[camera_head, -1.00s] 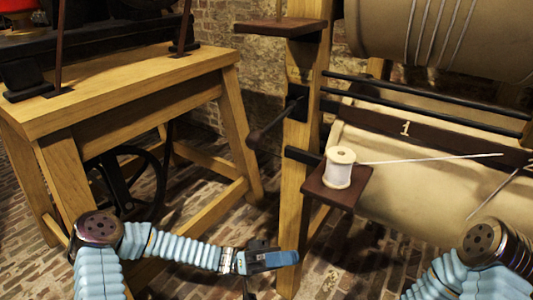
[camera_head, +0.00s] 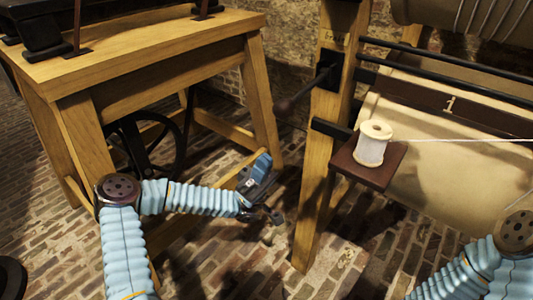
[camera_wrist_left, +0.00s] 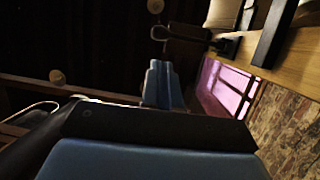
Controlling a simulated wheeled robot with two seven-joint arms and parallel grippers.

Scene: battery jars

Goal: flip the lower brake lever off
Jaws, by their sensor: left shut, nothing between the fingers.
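A dark brake lever (camera_head: 300,92) juts to the lower left from a black bracket on the wooden post (camera_head: 312,190) in the head view. I take it for the lower one; an upper lever cannot be made out. My left gripper (camera_head: 263,160) is below and left of this lever, apart from it, with its blue fingers pointing up. It is shut and empty. In the left wrist view the two blue fingers (camera_wrist_left: 162,84) lie together; a dark bar-like part (camera_wrist_left: 182,38) shows beyond them, but I cannot tell whether it is the lever. My right gripper is out of view.
A white thread spool (camera_head: 373,145) stands on a small brown shelf (camera_head: 388,178) right of the post. A wooden table (camera_head: 140,55) with a black wheel (camera_head: 150,150) beneath it stands at left. Large cream rollers (camera_head: 440,170) fill the right. The brick floor between table and post has room.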

